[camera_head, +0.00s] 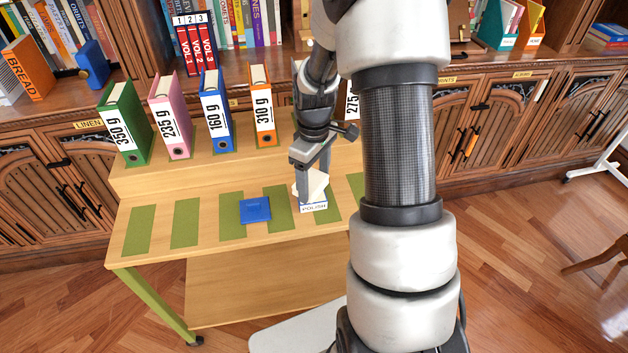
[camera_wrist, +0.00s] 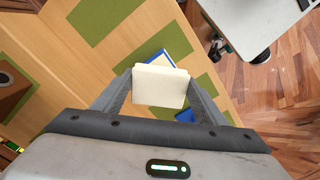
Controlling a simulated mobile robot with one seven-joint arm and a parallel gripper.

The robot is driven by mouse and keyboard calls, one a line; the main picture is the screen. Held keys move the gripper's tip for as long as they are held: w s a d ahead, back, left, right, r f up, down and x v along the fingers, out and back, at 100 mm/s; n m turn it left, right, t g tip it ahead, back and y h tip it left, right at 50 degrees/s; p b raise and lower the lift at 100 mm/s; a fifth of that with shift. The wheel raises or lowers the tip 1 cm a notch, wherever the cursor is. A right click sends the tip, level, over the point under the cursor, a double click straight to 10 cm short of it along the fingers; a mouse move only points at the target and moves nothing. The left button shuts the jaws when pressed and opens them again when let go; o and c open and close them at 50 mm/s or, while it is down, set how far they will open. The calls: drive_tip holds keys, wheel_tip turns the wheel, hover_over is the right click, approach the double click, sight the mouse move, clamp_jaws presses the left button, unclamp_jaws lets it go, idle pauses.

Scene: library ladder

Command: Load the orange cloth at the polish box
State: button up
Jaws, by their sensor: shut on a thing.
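My gripper (camera_head: 312,180) is shut on a cream, folded pad-like thing (camera_wrist: 160,87), which shows between both fingers in the wrist view. I see no orange cloth in the gripper. In the head view the cream thing sits at the top of the polish box (camera_head: 314,207), a small white and blue box labelled POLISH on the wooden bench. In the wrist view the blue rim of the polish box (camera_wrist: 161,55) shows just behind the cream thing. I cannot tell whether the cream thing touches the box or is inside it.
A blue flat square (camera_head: 255,210) lies left of the polish box. Green strips mark the bench top (camera_head: 160,258). Several weight-labelled binders stand on the raised back ledge, including an orange one (camera_head: 263,108). A small orange thing (camera_head: 471,145) is at the right cabinet doors.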

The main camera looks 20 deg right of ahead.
sight(313, 182)
drive_tip(key=shift+r+p, duration=1.9)
drive_tip(key=shift+r, duration=0.85)
drive_tip(key=s+a+r+m+p, duration=0.1)
drive_tip(key=a+r+m+p, duration=0.2)
drive_tip(key=a+r+p, duration=0.2)
drive_tip(key=s+a+r+m+p, duration=0.1)
drive_tip(key=a+r+m+p, duration=0.2)
drive_tip(key=r+p, duration=0.7)
drive_tip(key=shift+a+r+m, duration=0.4)
drive_tip(key=shift+a+r, duration=0.45)
drive_tip(key=shift+a, duration=0.15)
